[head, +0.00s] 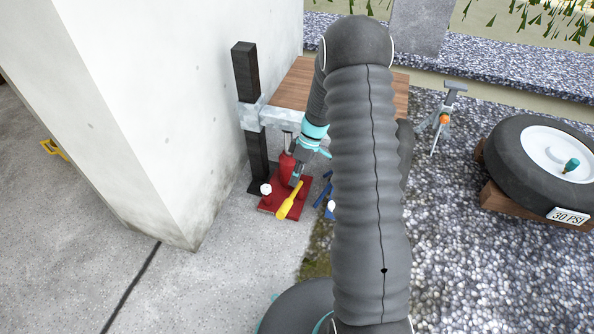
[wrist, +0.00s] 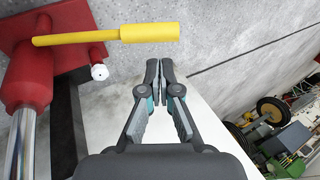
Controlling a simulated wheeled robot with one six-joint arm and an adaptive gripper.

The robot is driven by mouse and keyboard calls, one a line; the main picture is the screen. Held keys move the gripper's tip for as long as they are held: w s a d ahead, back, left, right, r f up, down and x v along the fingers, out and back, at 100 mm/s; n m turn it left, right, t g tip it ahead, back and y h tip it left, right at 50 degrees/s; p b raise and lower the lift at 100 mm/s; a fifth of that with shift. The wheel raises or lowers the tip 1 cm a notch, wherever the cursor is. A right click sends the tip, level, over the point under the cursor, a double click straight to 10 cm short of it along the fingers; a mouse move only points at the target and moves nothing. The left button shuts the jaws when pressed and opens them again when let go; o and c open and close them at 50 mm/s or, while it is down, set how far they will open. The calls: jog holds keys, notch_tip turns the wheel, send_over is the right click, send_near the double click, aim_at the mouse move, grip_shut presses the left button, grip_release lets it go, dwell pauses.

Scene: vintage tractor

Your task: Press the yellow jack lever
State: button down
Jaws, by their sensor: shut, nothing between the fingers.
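The yellow jack lever (head: 289,202) sticks out from the red jack (head: 286,168) and slopes down toward the front in the head view. In the wrist view the lever (wrist: 150,32) runs across the top left, its thicker grip end to the right. The red jack body (wrist: 28,80) stands at the left there, with a metal rod below it in the picture. My gripper (wrist: 166,66) is shut and empty, its tips just below the lever's grip in the picture with a visible gap. In the head view my gripper (head: 296,176) is close beside the jack, partly hidden by my arm.
The jack's red base plate (head: 270,206) carries a white knob (head: 266,189). A black post (head: 257,160) and a white wall (head: 170,110) stand to the left. A wooden board (head: 292,88) lies above. A wheel (head: 545,155) rests at the right. The concrete floor at front left is clear.

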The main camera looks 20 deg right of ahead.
aim_at(284, 207)
jog(key=x, duration=0.8)
jog(key=shift+f, duration=0.15)
